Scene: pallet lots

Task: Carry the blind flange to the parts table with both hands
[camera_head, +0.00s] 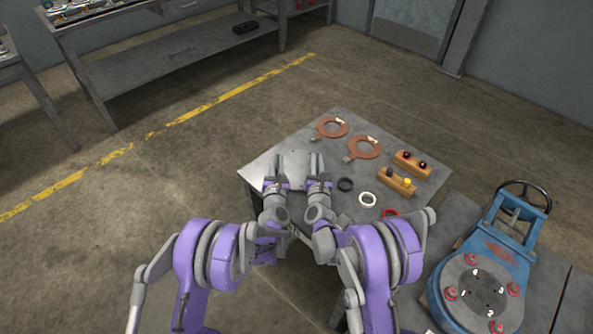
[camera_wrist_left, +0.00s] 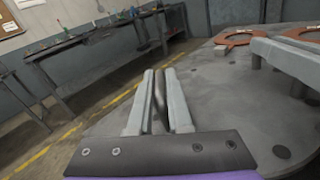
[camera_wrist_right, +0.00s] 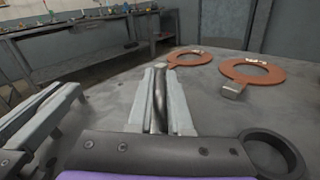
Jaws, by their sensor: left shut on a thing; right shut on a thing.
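In the left wrist view a thin grey bar sits between the left fingers (camera_wrist_left: 161,95). In the right wrist view a round metal bar sits between the right fingers (camera_wrist_right: 158,95). Whether the flange rests on the table or hangs just above it, I cannot tell.
Two copper rings (camera_head: 364,147) lie at the table's back. A black ring (camera_head: 345,184), white ring (camera_head: 367,200), red ring (camera_head: 390,213) and two wooden blocks (camera_head: 412,164) lie to the right. A blue valve with handwheel (camera_head: 508,235) stands at the right. A workbench (camera_head: 185,55) is behind.

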